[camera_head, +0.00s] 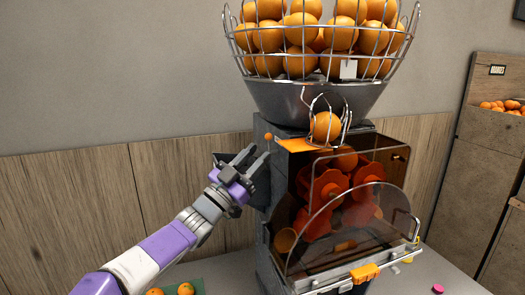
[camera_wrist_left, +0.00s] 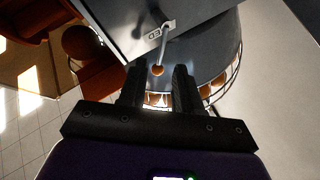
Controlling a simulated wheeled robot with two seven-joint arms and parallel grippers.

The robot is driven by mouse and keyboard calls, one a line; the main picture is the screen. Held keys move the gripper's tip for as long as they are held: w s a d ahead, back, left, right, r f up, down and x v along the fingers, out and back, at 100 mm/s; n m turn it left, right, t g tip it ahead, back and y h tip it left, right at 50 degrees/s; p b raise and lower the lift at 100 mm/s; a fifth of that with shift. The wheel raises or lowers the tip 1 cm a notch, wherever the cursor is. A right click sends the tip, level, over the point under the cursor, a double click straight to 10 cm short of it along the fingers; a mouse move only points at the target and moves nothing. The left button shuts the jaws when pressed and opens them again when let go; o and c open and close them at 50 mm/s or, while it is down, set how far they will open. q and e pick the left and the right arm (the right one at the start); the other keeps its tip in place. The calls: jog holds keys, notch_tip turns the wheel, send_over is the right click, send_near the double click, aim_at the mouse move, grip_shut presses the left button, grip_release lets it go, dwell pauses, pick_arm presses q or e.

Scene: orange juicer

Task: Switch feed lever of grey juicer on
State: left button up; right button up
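The grey juicer (camera_head: 278,170) stands on the counter, with a wire basket of oranges on top. Its feed lever ends in a small orange knob (camera_head: 268,136) at the juicer's left side. In the left wrist view, the lever's bent metal rod (camera_wrist_left: 165,42) comes out of a small plate and ends in the knob (camera_wrist_left: 157,70). My left gripper (camera_head: 258,156) is beside that side of the juicer, just below the knob. Its two fingers (camera_wrist_left: 158,72) are apart, and the knob appears in the gap near their tips. Contact cannot be told. My right gripper is not in view.
The wire basket (camera_head: 318,40) overhangs above the lever. A clear front cover (camera_head: 350,225) closes the juicer's front. A green tray with oranges (camera_head: 198,284) is at the lower left. A wooden cabinet (camera_head: 490,140) stands at the right. Room left of my arm is clear.

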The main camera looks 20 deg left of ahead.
pick_arm(q)
jog(key=v, duration=0.4)
jog(key=shift+r, duration=0.15)
